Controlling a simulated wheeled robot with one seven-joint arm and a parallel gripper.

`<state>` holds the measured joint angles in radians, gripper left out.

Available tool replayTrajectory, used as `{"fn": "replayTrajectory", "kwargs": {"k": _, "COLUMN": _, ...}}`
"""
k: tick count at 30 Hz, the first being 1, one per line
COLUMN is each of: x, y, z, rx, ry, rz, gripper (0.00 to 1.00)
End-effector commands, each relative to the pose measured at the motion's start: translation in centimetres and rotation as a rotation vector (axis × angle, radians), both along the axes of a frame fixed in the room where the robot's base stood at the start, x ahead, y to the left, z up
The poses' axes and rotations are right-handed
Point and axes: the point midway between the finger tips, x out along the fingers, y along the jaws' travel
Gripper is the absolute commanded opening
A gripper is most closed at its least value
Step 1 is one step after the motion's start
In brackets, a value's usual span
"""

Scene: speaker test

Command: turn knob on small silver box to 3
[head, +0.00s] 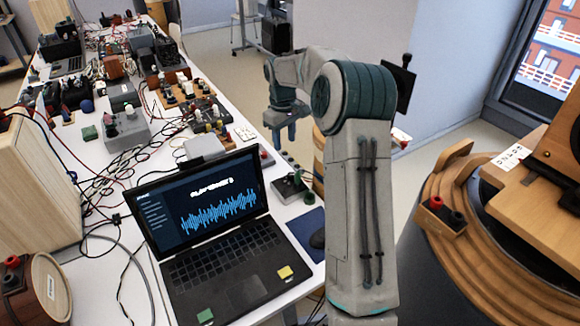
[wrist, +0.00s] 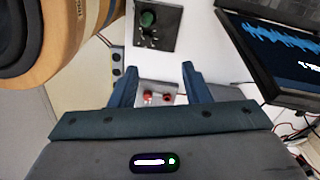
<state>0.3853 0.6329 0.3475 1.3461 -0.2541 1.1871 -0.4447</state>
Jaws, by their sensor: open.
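A small silver-grey box with a dark top and a green knob (head: 293,182) stands on the white table, right of the laptop. It also shows in the wrist view as a dark panel (wrist: 156,38) with a green knob (wrist: 147,18) and white marks around it. The knob's setting is too small to read. My gripper (head: 285,136) is open and empty, behind and above this box in the head view. In the wrist view my gripper (wrist: 160,67) has its fingers apart, and the box lies beyond the fingertips, not touched.
A laptop (head: 225,270) stands open left of the box. A small box with red terminals (wrist: 157,97) shows between my fingers. A large round wooden speaker (head: 460,190) stands at the right. Cables and several devices crowd the table's far left. A dark blue pad (head: 306,228) lies nearby.

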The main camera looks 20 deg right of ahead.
Motion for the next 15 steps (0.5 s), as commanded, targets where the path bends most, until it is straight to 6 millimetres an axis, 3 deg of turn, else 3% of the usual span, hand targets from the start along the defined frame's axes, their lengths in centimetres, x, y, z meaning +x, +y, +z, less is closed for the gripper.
{"fn": "replayTrajectory", "kwargs": {"k": 6, "x": 2.4, "y": -2.5, "z": -1.9, "rx": 0.030, "ry": 0.011, "rz": 0.015, "gripper": 0.43}}
{"fn": "replayTrajectory", "kwargs": {"k": 11, "x": 2.7, "y": -2.9, "z": -3.1, "rx": 0.035, "ry": 0.015, "rz": 0.019, "gripper": 0.43}}
{"fn": "replayTrajectory", "kwargs": {"k": 15, "x": 2.6, "y": -2.9, "z": -5.2, "rx": 0.036, "ry": 0.017, "rz": 0.019, "gripper": 0.43}}
